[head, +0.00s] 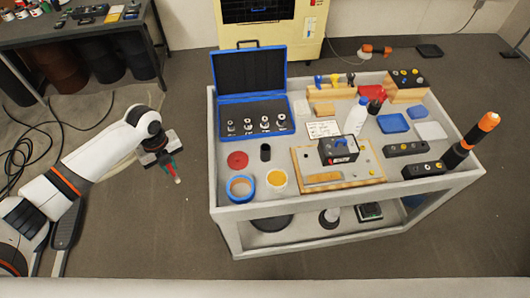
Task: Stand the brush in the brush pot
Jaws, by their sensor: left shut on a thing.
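My left gripper (167,162) hangs over the floor, left of the cart and apart from it. It is shut on a thin brush (175,174) that points downward, with red and green parts and a pale lower tip. The jaws hide part of it. A small dark upright cylinder (265,152) on the cart top, in front of the blue case, looks like the brush pot, but I cannot be sure. My right gripper is out of view.
The grey cart (222,213) has a raised rim. Near its left front are a red disc (238,160), a blue ring-shaped tub (240,188) and a yellow tub (276,180). An open blue case (252,92) stands behind. A wooden board (301,179) lies to the right.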

